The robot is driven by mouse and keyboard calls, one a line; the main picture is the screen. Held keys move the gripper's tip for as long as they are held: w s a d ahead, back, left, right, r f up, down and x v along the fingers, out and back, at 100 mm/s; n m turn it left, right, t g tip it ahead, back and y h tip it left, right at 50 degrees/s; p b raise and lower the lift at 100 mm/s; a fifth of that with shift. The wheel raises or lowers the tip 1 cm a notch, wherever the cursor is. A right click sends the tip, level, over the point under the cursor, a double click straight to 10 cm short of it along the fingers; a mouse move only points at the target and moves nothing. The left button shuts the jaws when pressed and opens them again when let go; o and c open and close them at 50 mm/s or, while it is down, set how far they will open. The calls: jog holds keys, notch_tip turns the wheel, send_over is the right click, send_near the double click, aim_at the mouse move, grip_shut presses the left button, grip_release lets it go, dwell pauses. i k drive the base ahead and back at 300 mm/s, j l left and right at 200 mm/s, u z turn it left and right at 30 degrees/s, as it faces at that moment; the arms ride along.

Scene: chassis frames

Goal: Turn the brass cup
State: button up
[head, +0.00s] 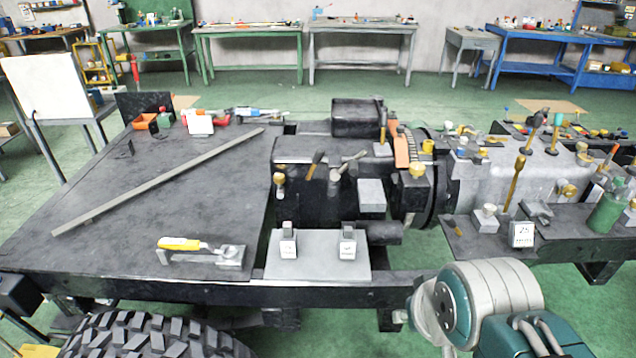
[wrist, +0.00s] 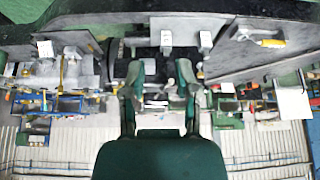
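Several small brass-coloured fittings show in the head view, and I cannot tell for sure which is the brass cup. A brass cup-like piece (head: 417,169) sits on a block at the right end of the dark engine-like housing (head: 300,205). Another brass knob (head: 279,180) stands on a stem at the housing's left. A further brass piece (head: 427,147) is just behind the first. My gripper (wrist: 159,75) shows in the wrist view with its two green fingers spread, nothing visible between them, apart from the brass pieces. It is not visible in the head view.
A yellow-handled clamp (head: 190,247) and a long grey bar (head: 160,182) lie on the dark deck at left. A black tyre (head: 150,335) is in front.

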aim_at(280, 178)
jog(key=i+l, duration=0.35)
jog(key=l, duration=0.2)
jog(key=i+l, duration=0.4)
jog(key=l, duration=0.1)
